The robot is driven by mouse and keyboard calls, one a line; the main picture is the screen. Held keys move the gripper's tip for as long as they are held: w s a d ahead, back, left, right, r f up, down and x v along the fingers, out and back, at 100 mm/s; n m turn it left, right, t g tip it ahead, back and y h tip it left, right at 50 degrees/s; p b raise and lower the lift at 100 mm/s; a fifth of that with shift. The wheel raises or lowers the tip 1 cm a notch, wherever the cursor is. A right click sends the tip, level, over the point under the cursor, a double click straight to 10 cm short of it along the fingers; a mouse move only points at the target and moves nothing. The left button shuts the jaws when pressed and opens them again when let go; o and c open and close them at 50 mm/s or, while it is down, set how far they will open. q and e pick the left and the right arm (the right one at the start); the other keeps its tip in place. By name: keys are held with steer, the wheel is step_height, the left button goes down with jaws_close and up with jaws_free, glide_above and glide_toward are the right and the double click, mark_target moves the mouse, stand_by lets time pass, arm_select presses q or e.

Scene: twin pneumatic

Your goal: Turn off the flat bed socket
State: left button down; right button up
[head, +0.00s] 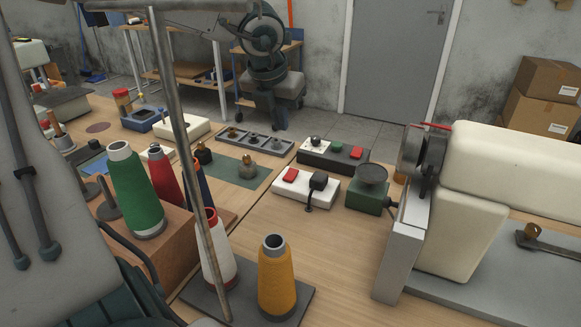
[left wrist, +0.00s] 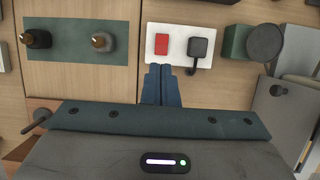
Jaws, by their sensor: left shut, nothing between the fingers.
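A white socket box (head: 322,192) lies on the table, with a red rocker switch (head: 291,175) on its left and a black plug (head: 318,181) with a short cord on its right. In the left wrist view the white box (left wrist: 180,62), red rocker (left wrist: 162,44) and plug (left wrist: 197,47) show from above. I cannot tell the rocker's position. My left gripper (head: 277,124) is shut and empty, pointing down above the table. In the left wrist view its fingertips (left wrist: 160,68) appear just below the red rocker, apart from it. My right gripper is not in view.
A dark box with green and red buttons (head: 339,156) lies behind the socket. A green box with a round top (head: 368,188) and a cream sewing machine (head: 505,170) stand right. A green mat (head: 222,172) is left. Thread cones and a metal pole (head: 188,150) stand in front left.

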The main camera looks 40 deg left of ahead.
mark_target(290, 171)
arm_select(q)
steer(key=x, duration=1.4)
